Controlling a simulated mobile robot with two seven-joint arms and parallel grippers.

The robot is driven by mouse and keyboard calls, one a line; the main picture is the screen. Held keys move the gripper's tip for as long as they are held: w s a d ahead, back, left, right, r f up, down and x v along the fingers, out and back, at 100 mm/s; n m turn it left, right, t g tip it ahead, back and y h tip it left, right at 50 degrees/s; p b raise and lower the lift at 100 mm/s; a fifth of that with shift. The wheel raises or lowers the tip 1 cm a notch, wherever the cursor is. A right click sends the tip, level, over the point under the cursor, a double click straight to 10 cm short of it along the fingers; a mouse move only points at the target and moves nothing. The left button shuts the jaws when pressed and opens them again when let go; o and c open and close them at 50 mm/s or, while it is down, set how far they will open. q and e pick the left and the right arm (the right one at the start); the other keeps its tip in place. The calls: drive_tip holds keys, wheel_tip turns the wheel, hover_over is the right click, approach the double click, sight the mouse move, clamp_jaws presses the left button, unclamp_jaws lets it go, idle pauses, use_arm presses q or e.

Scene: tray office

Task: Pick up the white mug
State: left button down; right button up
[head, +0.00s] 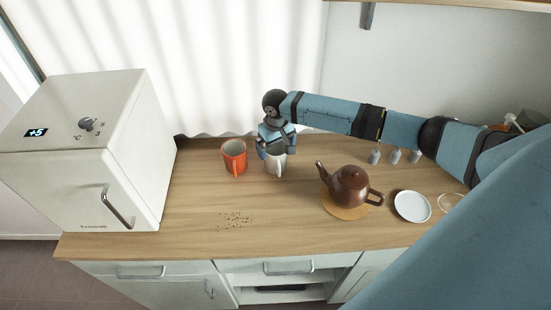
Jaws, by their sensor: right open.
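The white mug (283,166) stands upright on the wooden counter, near the back and left of the teapot. My right gripper (274,154) is directly over it, pointing down, and hides its upper part. The right gripper is open; whether its fingers touch the mug or straddle its rim cannot be seen. My left gripper is not in view.
An orange mug (235,157) stands close by on the left. A brown teapot (350,186) on a round wooden mat and a white saucer (412,206) are on the right. A small white fridge (130,165) fills the left end. Dark crumbs (233,220) lie in front; the front middle is otherwise clear.

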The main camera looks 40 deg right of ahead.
sight(276, 154)
wheel_tip(276, 154, down, 4)
drive_tip(key=shift+w+f+p, duration=0.1)
drive_tip(key=shift+f+p, duration=0.05)
drive_tip(key=shift+p, duration=0.15)
drive_tip(key=c, duration=0.9)
drive_tip(key=shift+c, duration=0.9)
